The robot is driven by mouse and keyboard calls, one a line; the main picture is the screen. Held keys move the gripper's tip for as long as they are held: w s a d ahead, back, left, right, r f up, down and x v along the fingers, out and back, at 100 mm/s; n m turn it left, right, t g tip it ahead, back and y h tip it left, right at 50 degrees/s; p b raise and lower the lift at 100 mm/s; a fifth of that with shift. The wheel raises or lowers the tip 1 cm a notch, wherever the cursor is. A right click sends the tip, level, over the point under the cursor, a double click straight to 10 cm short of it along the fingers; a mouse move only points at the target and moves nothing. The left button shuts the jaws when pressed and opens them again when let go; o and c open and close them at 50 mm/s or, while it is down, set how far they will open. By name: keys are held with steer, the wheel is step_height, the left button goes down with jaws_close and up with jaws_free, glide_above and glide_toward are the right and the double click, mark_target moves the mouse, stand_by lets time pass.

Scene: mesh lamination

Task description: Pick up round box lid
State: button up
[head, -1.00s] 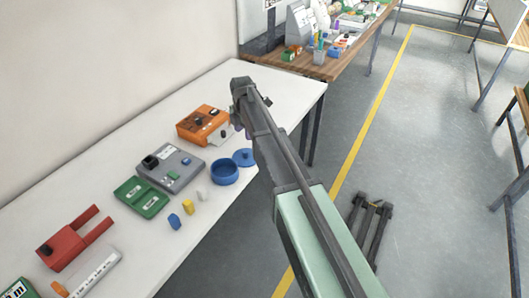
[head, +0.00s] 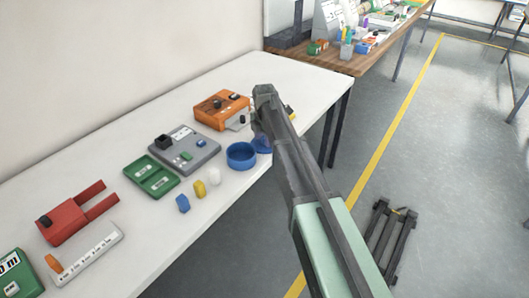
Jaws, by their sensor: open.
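The blue round box lid (head: 262,144) lies on the white table, just right of the open blue round box (head: 241,156). My arm covers the lid's right side. My arm reaches in from the lower right and its end stands over the table beside the lid. My gripper (head: 258,126) is largely hidden behind the arm, close above or behind the lid. It is open, and the lid appears to rest on the table. Whether the fingers touch the lid cannot be told.
A grey device (head: 185,148), an orange device (head: 221,110) and a green tray (head: 152,175) stand left of the box. Small blue, yellow and white pieces (head: 200,189) lie in front. A red fork-shaped part (head: 70,220) is farther left. The table's front right is bare.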

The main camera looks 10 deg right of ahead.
steer(key=shift+f, duration=0.1)
steer(key=c, duration=1)
steer(key=shift+p, duration=0.35)
